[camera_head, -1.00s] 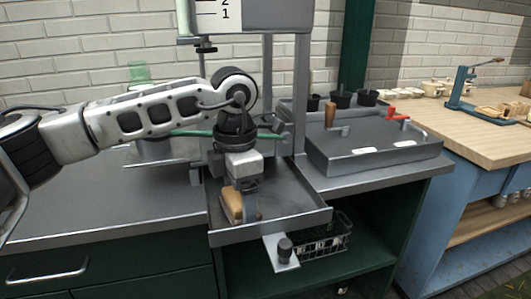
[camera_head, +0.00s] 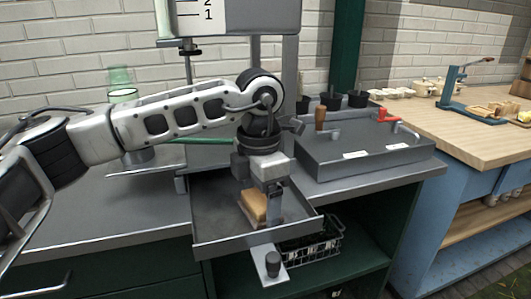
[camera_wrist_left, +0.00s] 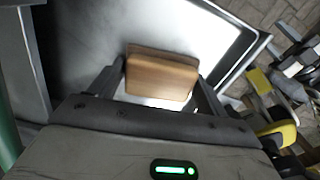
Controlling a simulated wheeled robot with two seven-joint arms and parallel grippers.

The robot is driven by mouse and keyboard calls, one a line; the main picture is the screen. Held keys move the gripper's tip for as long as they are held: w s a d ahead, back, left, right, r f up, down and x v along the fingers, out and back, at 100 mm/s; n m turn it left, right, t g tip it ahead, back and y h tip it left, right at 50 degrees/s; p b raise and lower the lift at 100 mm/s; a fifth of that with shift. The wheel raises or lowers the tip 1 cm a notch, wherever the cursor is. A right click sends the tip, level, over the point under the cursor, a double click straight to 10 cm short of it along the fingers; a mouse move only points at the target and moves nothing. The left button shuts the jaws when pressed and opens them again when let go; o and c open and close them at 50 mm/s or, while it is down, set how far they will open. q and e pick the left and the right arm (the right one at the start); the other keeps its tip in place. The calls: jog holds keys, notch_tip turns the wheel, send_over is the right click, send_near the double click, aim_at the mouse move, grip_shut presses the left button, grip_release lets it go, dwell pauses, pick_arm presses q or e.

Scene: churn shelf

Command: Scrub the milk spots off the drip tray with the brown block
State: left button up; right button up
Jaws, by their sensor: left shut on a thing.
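The brown block (camera_head: 254,206) is in my left gripper (camera_head: 268,208), low over the grey drip tray (camera_head: 213,212). In the left wrist view the block (camera_wrist_left: 160,75) sits between the two fingers, with the bright tray surface (camera_wrist_left: 190,35) around it. I cannot tell whether the block touches the tray floor. No milk spots can be made out clearly on the tray; part of its floor is hidden by the gripper and block. My right gripper is not in view.
A grey box-like unit (camera_head: 360,152) with a red tap stands right of the tray. A bracket with a dark knob (camera_head: 272,262) juts out below the tray's front, beside a wire basket (camera_head: 318,245). A green glass (camera_head: 122,85) stands at the back left.

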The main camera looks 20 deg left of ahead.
pick_arm(q)
jog(key=shift+w+d+r+p, duration=0.1)
jog(key=shift+w+r+p, duration=0.05)
jog(key=shift+r+p, duration=0.2)
notch_tip(320, 180, up, 3)
jog(key=shift+f+p, duration=0.2)
jog(key=shift+p, duration=0.35)
jog(key=shift+r+p, duration=0.5)
jog(key=shift+r, duration=0.2)
jog(key=shift+r+p, duration=1.1)
jog(key=shift+r, duration=0.6)
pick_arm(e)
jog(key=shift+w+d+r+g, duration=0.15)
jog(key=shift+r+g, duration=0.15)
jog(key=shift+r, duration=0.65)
